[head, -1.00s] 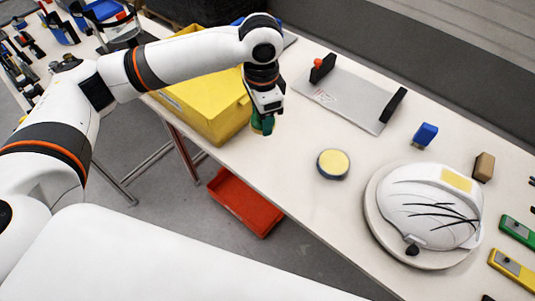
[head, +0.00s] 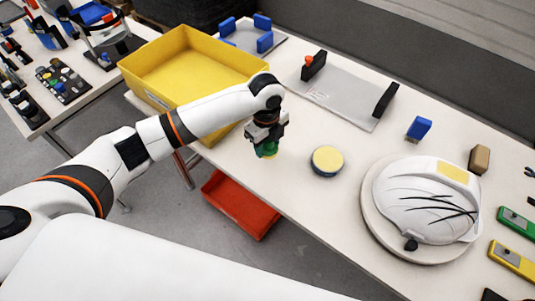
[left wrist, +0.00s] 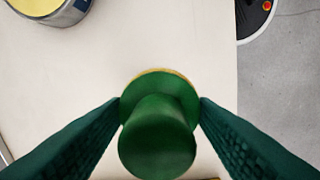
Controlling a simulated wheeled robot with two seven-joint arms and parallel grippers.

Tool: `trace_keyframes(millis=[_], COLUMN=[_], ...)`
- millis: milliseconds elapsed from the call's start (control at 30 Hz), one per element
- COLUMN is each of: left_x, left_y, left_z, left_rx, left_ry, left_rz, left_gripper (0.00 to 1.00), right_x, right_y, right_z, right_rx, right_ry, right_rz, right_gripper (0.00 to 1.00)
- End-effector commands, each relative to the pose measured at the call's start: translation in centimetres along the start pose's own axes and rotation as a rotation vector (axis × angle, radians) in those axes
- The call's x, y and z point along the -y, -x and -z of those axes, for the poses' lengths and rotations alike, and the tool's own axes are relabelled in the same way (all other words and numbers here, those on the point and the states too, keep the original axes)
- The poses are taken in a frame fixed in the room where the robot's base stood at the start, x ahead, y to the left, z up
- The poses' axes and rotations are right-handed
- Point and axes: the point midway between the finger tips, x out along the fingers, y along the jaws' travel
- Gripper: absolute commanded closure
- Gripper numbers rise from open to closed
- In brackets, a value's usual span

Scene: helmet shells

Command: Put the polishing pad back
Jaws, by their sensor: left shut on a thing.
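The polishing pad is a round green knob with a yellowish rim under it; the green part shows below my left gripper in the head view (head: 267,149) and fills the middle of the left wrist view (left wrist: 158,140). My left gripper (head: 266,138) is shut on it, with a dark green finger on each side. The pad is over the table's front edge area, between the yellow bin and a round tin with a yellow top (head: 327,160). The tin shows partly at the top left of the wrist view (left wrist: 45,8). I cannot tell whether the pad touches the table.
A white helmet shell (head: 420,205) sits on a round stand at the right. A yellow bin (head: 190,65) stands at the left, a grey plate with black handles (head: 340,97) behind. A blue brush (head: 419,127) and brown block (head: 479,159) lie farther right. A red tray (head: 240,205) is below the table.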

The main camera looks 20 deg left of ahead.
Motion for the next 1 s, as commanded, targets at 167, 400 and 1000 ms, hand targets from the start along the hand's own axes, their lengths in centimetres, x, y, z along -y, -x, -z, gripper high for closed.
trace_keyframes(millis=[167, 400, 1000], left_x=[0.0, 0.2, 0.1], left_y=[-1.6, -4.6, -5.5], left_z=[0.0, 0.0, 0.0], left_rx=[0.0, 0.0, -0.001], left_ry=[0.002, 0.002, 0.001], left_rz=[0.0, 0.003, -0.001], left_gripper=[0.66, 0.66, 0.26], right_x=[-0.4, -0.4, 0.2], right_y=[0.2, 0.5, 0.5], right_z=[-0.2, -0.3, -0.2], right_rx=[0.003, 0.004, 0.003], right_ry=[-0.002, -0.002, 0.002], right_rz=[-0.005, -0.004, 0.003], right_gripper=[0.64, 0.64, 0.64])
